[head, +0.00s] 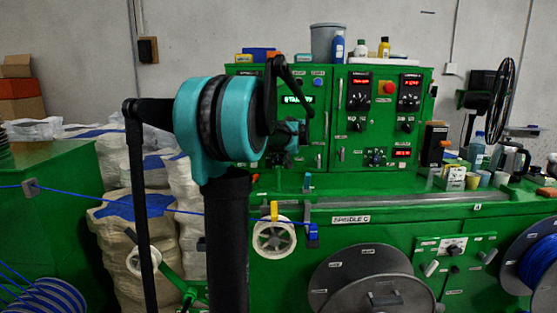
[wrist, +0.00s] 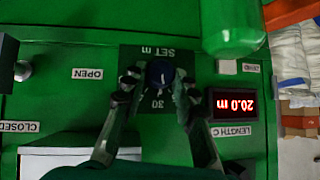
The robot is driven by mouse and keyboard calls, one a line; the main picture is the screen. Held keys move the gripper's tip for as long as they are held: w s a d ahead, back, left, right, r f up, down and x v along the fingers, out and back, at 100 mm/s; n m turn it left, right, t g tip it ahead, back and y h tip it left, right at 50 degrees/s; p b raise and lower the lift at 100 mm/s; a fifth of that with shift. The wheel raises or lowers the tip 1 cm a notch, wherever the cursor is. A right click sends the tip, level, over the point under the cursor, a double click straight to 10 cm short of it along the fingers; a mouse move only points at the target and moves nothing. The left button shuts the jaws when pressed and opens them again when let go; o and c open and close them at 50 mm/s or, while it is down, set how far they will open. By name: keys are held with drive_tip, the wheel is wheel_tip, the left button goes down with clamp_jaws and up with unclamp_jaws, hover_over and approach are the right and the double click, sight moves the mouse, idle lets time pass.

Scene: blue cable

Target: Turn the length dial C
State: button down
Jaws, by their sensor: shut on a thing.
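In the head view my gripper (head: 292,136) is at the left part of the green console (head: 335,190); my arm hides the dial there.
In the wrist view a green cylinder (wrist: 230,25) sticks out close to the dial, and a knob (wrist: 22,70) sits near the "OPEN" label. In the head view a blue cable (head: 90,197) runs across to the console. Reels (head: 365,285) stand in front, and cups and bottles at right.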

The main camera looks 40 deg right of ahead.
drive_tip(key=shift+f+m+t, duration=0.1)
drive_tip(key=shift+m+t, duration=0.2)
idle(0.4)
drive_tip(key=c, duration=1.2)
unclamp_jaws()
drive_tip(key=shift+s, duration=0.1)
drive_tip(key=v, duration=1.2)
drive_tip(key=shift+d, duration=0.25)
